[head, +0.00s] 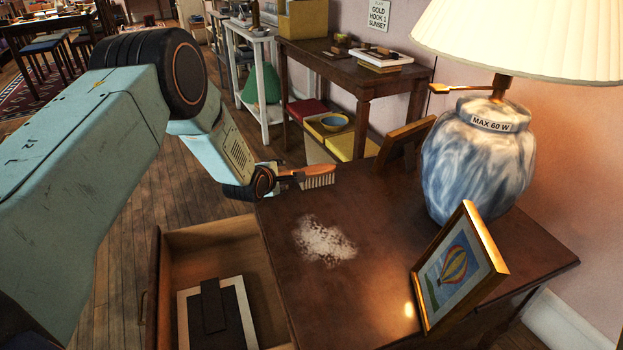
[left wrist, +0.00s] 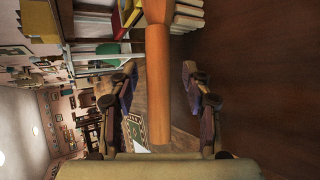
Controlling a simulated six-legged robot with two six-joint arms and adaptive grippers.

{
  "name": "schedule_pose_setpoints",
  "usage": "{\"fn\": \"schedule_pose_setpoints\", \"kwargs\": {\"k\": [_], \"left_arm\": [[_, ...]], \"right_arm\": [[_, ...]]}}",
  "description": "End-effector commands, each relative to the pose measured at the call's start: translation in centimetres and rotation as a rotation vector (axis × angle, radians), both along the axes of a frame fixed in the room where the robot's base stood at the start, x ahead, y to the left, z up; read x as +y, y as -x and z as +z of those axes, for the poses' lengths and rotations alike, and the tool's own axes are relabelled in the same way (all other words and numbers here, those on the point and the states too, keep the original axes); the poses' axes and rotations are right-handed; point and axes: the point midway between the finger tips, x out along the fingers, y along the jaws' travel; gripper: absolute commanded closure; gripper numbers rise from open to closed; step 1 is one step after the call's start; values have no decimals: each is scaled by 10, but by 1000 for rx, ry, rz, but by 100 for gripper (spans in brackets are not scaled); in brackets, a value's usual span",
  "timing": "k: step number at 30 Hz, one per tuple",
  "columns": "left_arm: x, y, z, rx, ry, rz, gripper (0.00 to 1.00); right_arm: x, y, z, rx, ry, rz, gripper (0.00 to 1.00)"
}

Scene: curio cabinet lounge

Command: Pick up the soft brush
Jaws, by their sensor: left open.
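The soft brush (head: 318,177) has an orange body and pale bristles. It lies at the far left corner of the dark wooden table, with its handle end towards my left gripper (head: 270,180) and partly hidden by it. In the left wrist view the orange handle (left wrist: 158,80) runs lengthwise between the two fingers of my left gripper (left wrist: 160,92). The fingers are spread, with a visible gap on each side of the handle. My right gripper is in neither view.
White powder lies on the table top (head: 375,220). A framed balloon picture (head: 458,275), another frame (head: 402,145) and a blue-white lamp (head: 478,160) stand on it. An open drawer (head: 215,245) holds a dark-and-white framed item (head: 215,315). Shelves with books stand behind.

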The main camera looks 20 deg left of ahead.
Motion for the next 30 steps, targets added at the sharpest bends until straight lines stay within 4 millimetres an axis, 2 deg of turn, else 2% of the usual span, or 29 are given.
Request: {"fn": "schedule_pose_setpoints", "kwargs": {"k": [4,21,30], "left_arm": [[0,-1,1,0,0,0,51],[0,-1,1,0,0,0,100],[0,-1,2,-3,0,1,100]], "right_arm": [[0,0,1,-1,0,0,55],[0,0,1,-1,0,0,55],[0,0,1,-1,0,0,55]]}}
